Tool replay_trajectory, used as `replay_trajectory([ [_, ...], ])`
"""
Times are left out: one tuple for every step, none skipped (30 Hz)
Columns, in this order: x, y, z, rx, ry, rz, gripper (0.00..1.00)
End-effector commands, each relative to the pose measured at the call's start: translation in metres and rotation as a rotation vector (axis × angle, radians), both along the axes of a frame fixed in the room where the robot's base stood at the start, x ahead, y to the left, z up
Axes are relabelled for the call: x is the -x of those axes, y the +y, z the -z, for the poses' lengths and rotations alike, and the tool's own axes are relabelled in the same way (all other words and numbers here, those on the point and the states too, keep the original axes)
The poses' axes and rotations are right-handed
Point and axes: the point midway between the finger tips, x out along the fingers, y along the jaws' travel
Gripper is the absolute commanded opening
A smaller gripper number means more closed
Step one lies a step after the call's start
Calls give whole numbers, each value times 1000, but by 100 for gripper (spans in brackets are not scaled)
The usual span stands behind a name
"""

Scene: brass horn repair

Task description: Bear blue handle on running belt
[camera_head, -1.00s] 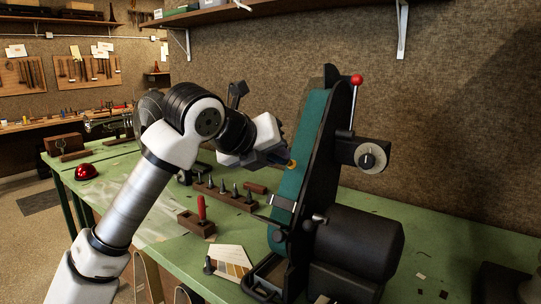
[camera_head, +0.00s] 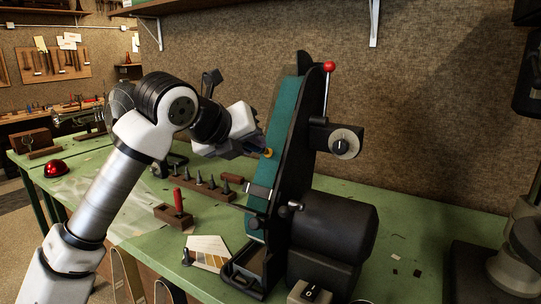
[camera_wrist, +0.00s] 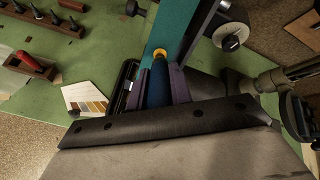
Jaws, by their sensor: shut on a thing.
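My gripper (camera_head: 262,150) is shut on a blue handle (camera_wrist: 158,90), which lies between the two fingers in the wrist view. A brass-coloured end (camera_wrist: 160,54) sticks out past the fingertips toward the green belt (camera_wrist: 169,25). In the head view this brass end (camera_head: 268,153) is at the face of the belt (camera_head: 284,115) on the black upright grinder (camera_head: 308,130). It looks touching or very close; I cannot tell which. Whether the belt is running is not visible. Most of the handle is hidden by my gripper in the head view.
A wooden block with several dark bits (camera_head: 205,183) and a block with a red-handled tool (camera_head: 179,203) stand left of the grinder. A colour card (camera_head: 207,252) lies in front. The grinder's motor (camera_head: 335,235) and a switch box (camera_head: 310,292) are at right. A red dome (camera_head: 55,168) sits far left.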

Motion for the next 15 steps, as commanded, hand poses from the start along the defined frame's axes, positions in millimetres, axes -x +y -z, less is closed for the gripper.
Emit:
replay_trajectory([
  [-1,-1,0,0,0,0,0],
  [-1,-1,1,0,0,0,0],
  [-1,-1,1,0,0,0,0],
  [-2,-1,1,0,0,0,0],
  [-2,-1,2,0,0,0,0],
  [-2,-2,2,0,0,0,0],
  [-3,-2,2,0,0,0,0],
  [-3,-2,2,0,0,0,0],
  [-3,-2,3,0,0,0,0],
  [-4,-3,3,0,0,0,0],
  [-4,-3,3,0,0,0,0],
  [-4,-3,3,0,0,0,0],
  [-5,-3,4,0,0,0,0],
  [-5,-4,4,0,0,0,0],
  [-6,-4,4,0,0,0,0],
])
